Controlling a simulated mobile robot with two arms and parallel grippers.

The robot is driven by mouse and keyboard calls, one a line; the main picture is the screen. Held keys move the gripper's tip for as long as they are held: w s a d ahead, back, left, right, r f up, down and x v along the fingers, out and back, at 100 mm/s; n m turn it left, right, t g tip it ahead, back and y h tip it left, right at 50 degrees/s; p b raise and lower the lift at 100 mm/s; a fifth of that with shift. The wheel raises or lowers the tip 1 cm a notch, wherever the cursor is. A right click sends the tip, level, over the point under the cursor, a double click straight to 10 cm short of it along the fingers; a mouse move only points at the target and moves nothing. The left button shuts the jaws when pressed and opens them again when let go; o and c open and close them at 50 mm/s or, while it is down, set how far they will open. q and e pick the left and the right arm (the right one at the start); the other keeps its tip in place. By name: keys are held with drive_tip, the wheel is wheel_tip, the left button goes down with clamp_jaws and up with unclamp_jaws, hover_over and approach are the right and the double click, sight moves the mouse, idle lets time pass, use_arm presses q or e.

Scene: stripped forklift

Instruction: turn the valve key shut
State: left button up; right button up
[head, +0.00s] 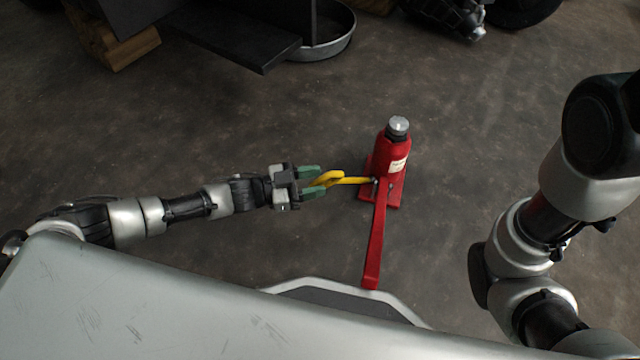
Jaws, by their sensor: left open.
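A red bottle jack (394,158) with a silver top stands upright on the floor. A yellow valve key (352,180) sticks out from its base to the left and ends in a loop. A red lever (376,245) runs from the jack's base toward me. Whether a finger touches the loop I cannot tell. My right arm is at the right edge; its gripper is out of view.
A dark metal plate (240,38) juts out at the top over a wooden block (118,45). A round metal pan (335,40) lies beside it. Dark machine parts (450,14) lie at the top right. The floor around the jack is clear.

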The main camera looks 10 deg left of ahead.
use_arm(q)
drive_tip(key=shift+x, duration=0.8)
clamp_jaws()
